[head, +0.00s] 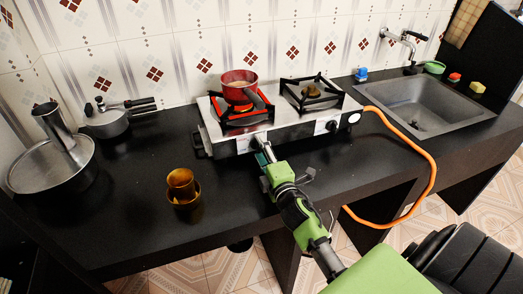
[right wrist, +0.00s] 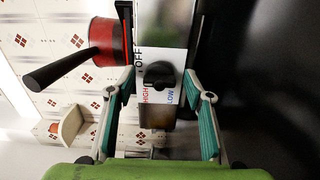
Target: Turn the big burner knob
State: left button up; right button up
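The two-burner stove (head: 285,130) stands on the dark counter against the tiled wall. My right gripper (head: 264,148) is at the left part of its front panel. In the right wrist view, a black knob (right wrist: 158,74) sits on a light panel marked OFF, HIGH and LOW. The open fingers of my right gripper (right wrist: 157,88) stand on either side of this knob, with visible gaps; I cannot tell any contact. In the head view my gripper hides this knob. Another knob (head: 332,125) shows at the right of the front panel. My left gripper is not in view.
A red pot (head: 239,86) stands on the left burner, its black handle (right wrist: 62,69) near my gripper in the wrist view. An amber cup (head: 181,185) stands on the counter. An orange hose (head: 434,170) runs from the stove's right end. Pans stand at left; a sink (head: 425,105) is at right.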

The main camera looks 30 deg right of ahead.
jog(key=shift+s, duration=0.2)
jog(key=v, duration=1.1)
jog(key=shift+s, duration=0.3)
jog(key=shift+f, duration=0.1)
